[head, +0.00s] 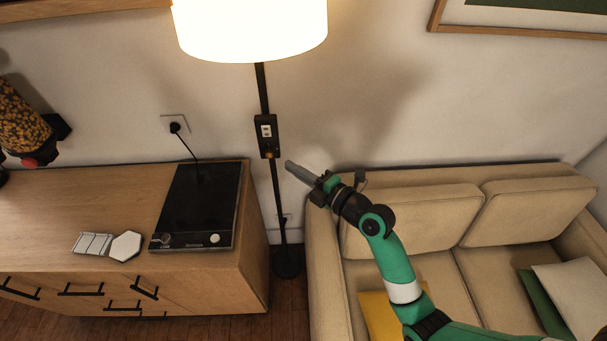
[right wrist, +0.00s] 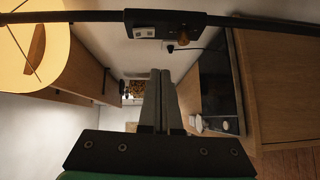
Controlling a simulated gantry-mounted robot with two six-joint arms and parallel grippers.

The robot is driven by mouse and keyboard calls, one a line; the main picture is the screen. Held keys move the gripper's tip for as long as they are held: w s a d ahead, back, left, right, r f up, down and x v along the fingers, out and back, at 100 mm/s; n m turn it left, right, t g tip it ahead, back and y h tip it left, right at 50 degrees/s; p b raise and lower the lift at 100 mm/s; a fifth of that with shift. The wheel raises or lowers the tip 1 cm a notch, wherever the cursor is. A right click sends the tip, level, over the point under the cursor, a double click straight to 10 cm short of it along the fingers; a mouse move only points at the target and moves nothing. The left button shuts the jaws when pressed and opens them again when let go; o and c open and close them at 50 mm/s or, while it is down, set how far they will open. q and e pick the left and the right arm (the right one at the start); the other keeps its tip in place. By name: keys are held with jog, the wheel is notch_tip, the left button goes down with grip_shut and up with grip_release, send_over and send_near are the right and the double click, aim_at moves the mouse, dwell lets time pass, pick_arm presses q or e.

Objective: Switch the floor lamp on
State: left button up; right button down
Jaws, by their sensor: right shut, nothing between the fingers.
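The floor lamp has a white shade (head: 250,28), which is lit and glowing, and a thin black pole (head: 279,205) on a round base. A black switch box (head: 266,136) with a light rocker panel and an amber knob is fixed on the pole. In the right wrist view the switch box (right wrist: 165,24) lies across the top, beyond the fingertips. My right gripper (head: 289,164) is shut and empty, just right of the pole and slightly below the box, apart from it in the right wrist view (right wrist: 161,72). My left gripper is not in view.
A wooden cabinet (head: 254,250) with a black cooktop (head: 200,205) stands left of the lamp. A beige sofa (head: 325,270) with cushions is on the right, under my right arm. A wall socket (head: 174,124) with a plug is behind. Free air surrounds the switch box.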

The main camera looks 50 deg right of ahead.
jog(key=shift+s+a+f, duration=0.1)
jog(key=shift+s+a, duration=0.05)
jog(key=shift+s, duration=1.25)
